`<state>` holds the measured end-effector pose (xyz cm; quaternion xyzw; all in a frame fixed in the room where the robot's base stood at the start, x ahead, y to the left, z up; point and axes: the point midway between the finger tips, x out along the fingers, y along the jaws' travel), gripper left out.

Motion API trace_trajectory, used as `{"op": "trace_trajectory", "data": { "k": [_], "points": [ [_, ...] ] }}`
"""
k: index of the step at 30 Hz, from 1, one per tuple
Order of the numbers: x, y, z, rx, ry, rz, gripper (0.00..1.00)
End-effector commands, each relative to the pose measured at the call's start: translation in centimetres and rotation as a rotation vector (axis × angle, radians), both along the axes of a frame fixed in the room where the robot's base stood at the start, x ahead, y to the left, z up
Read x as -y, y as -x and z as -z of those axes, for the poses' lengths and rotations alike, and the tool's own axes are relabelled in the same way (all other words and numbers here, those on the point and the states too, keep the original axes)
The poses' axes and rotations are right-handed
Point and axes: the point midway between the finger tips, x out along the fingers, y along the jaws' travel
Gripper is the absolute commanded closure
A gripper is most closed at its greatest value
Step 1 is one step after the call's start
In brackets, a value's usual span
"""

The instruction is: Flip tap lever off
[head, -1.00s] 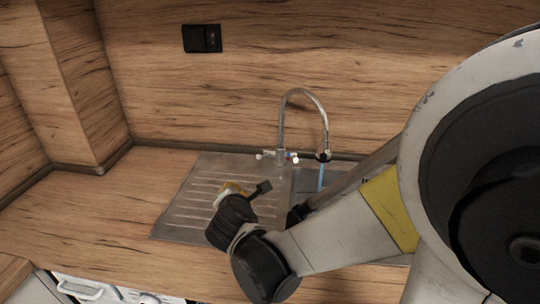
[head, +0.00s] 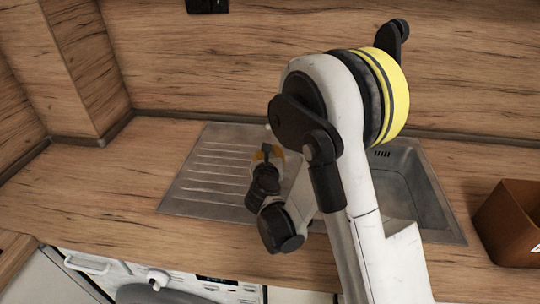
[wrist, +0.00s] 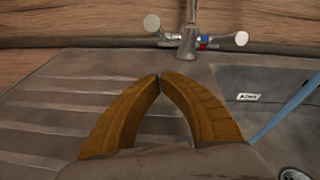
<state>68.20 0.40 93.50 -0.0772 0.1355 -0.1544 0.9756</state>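The chrome tap (wrist: 188,35) stands at the back of the steel sink, with a lever on each side. The left lever (wrist: 152,23) tilts up; the right lever (wrist: 236,40) sticks out sideways, beside a red and blue mark. A blue water stream (wrist: 287,108) runs into the basin at the right of the wrist view. My gripper (wrist: 159,77) is shut, its orange-brown fingertips meeting with nothing between them, in front of the tap and apart from it. In the head view my gripper (head: 267,153) is over the drainboard, and my arm hides most of the tap.
The sink's ridged drainboard (head: 205,170) lies left, its basin (head: 405,185) right. A brown box (head: 510,222) stands on the counter at right. A wooden splashback (head: 240,60) rises close behind the tap. The counter (head: 110,190) at left is clear.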

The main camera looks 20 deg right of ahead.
Motion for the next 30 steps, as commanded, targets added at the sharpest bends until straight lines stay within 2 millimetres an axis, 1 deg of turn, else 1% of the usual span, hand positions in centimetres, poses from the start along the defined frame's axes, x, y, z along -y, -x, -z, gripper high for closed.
{"op": "trace_trajectory", "data": {
  "k": [1,2,6,10,15,26,30],
  "points": [
    [0.5,-1.0,0.7,0.000,-0.001,0.004,1.00],
    [0.7,-1.5,0.8,0.000,-0.001,0.004,1.00],
    [0.5,-2.4,-1.4,0.000,-0.001,0.000,1.00],
    [0.4,-3.1,-2.4,0.000,-0.001,0.000,1.00],
    [0.4,-3.3,-3.0,0.000,-0.001,0.000,1.00],
    [0.4,-3.3,-3.1,-0.005,-0.004,0.001,1.00],
    [0.4,-3.3,-3.6,-0.032,-0.016,0.001,1.00]
  ]
}}
